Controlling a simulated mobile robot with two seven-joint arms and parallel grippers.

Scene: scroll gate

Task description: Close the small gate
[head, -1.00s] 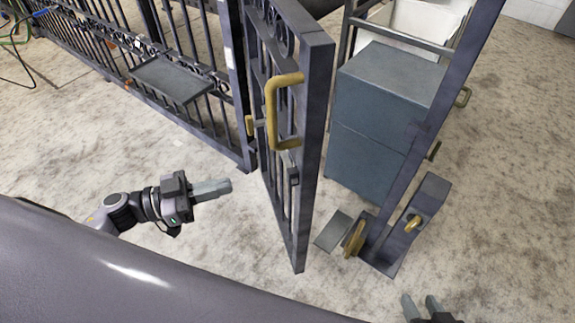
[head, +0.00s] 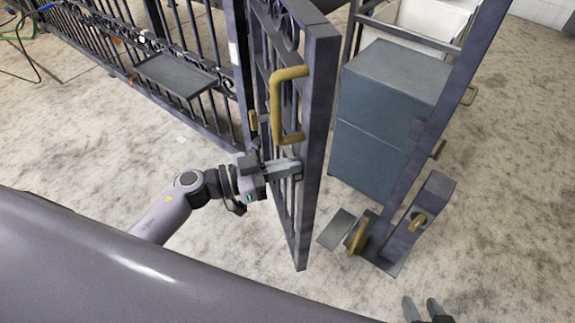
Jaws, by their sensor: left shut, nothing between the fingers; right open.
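The small gate (head: 309,150) is a dark metal leaf with scrollwork, standing open and swung toward me from the fence. A brass pull handle (head: 276,103) sits on its upper part. My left gripper (head: 296,169) is shut and empty, its fingertips at the gate's bars just below the handle; I cannot tell whether they touch. The latch post (head: 416,150) leans up at the right, with a brass piece (head: 357,237) at its foot. My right gripper (head: 422,308) is open at the bottom edge, only its fingertips showing, away from the gate.
A blue-grey cabinet (head: 375,150) stands behind the gap between gate and post. A fence (head: 190,110) with a small grey tray (head: 174,76) runs off to the upper left. A low box with a brass knob (head: 432,205) adjoins the post. Floor at right is clear.

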